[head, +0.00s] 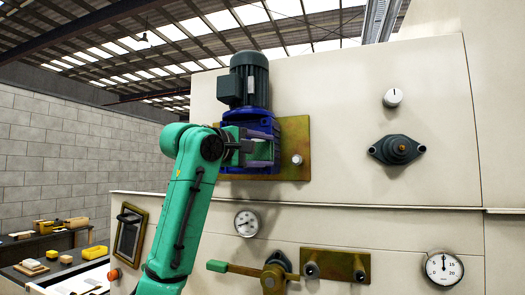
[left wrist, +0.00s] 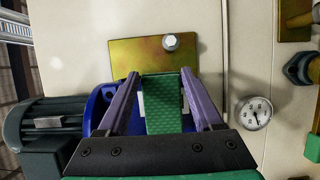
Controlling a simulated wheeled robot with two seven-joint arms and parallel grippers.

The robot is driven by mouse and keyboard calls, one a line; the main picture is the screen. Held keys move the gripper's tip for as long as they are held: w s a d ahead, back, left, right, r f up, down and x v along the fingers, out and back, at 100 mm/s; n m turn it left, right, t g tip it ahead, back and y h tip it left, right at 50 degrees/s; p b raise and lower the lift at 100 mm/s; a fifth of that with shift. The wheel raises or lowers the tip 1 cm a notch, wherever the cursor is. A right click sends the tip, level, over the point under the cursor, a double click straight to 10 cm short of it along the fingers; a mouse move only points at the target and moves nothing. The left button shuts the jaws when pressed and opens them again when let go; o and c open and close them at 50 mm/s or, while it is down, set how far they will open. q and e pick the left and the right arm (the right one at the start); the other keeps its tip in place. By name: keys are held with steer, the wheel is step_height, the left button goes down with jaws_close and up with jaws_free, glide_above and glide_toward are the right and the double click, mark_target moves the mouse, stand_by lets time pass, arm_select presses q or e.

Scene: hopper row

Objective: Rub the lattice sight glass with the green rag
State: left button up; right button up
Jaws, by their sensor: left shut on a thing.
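My left gripper (head: 262,150) is raised in front of the blue gearbox of a motor on the machine wall. In the left wrist view its two fingers (left wrist: 160,76) are shut on the green rag (left wrist: 164,108), which hangs between them. The fingertips point at a brass plate (left wrist: 158,58) with a bolt; I cannot tell whether the rag touches anything. A dark panel in a brass frame (head: 130,231) sits low on the wall at the left, left of my arm. It may be the sight glass, but I cannot make out a lattice. My right gripper is not in view.
The grey-green motor (head: 249,80) stands out from the wall beside the gripper. A dark flange (head: 397,149) is at the right. A bench (head: 50,245) holds blocks at the left.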

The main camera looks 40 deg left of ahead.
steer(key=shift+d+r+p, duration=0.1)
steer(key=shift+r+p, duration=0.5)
steer(key=shift+p, duration=0.05)
stand_by(0.3)
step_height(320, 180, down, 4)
steer(key=b, duration=0.4)
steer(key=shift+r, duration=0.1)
